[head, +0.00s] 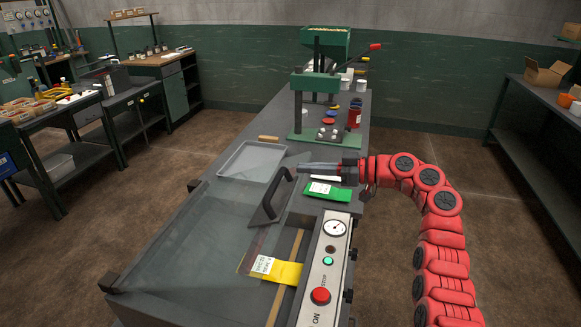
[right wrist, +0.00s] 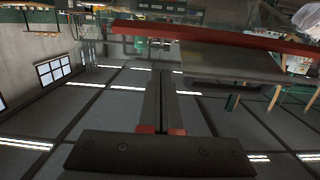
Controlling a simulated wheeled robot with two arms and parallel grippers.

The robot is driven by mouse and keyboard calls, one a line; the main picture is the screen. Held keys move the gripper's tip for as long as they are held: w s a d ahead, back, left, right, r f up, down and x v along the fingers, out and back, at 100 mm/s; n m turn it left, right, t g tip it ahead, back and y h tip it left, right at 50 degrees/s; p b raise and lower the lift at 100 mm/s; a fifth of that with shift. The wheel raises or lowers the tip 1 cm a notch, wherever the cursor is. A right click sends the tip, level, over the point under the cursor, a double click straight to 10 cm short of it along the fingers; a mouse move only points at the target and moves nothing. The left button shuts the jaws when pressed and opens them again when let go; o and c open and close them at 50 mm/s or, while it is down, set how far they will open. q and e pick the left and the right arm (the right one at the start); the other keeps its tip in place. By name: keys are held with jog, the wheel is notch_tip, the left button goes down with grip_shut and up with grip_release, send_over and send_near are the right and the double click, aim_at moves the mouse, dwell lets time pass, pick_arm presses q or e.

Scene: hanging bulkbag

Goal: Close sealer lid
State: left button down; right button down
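The sealer has a control panel (head: 322,270) with a gauge, a green light and a red STOP button. Its grey see-through lid (head: 185,240) stands open to the left, with a dark handle (head: 271,201) on its right side. A yellow bag (head: 280,270) lies across the sealer beside the panel. My right gripper (head: 302,167) points left, just beyond the handle's top end; contact cannot be told. In the right wrist view its two fingers (right wrist: 162,75) are together with nothing seen between them. A red-edged strip (right wrist: 220,38) crosses beyond them. My left gripper is not in view.
A green bag (head: 328,191) lies beneath my right gripper. A grey tray (head: 252,161) sits behind the lid. A green press (head: 320,85) with a red-knobbed lever, cups and small weights stand farther back. Shelves (head: 540,125) line the right; floor between is clear.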

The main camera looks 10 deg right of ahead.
jog(key=d+f+b, duration=0.1)
jog(key=f+b, duration=0.3)
jog(key=f, duration=0.1)
jog(key=s+d+f+y+b, duration=0.1)
jog(key=f+b, duration=0.3)
jog(key=f, duration=0.1)
jog(key=d+f+t+y+b, duration=0.1)
jog(key=d+f+b, duration=0.1)
jog(key=f+b, duration=0.2)
jog(key=shift+s+d+f, duration=0.1)
jog(key=shift+s+f, duration=0.3)
jog(key=shift+f, duration=0.1)
jog(key=shift+y, duration=0.3)
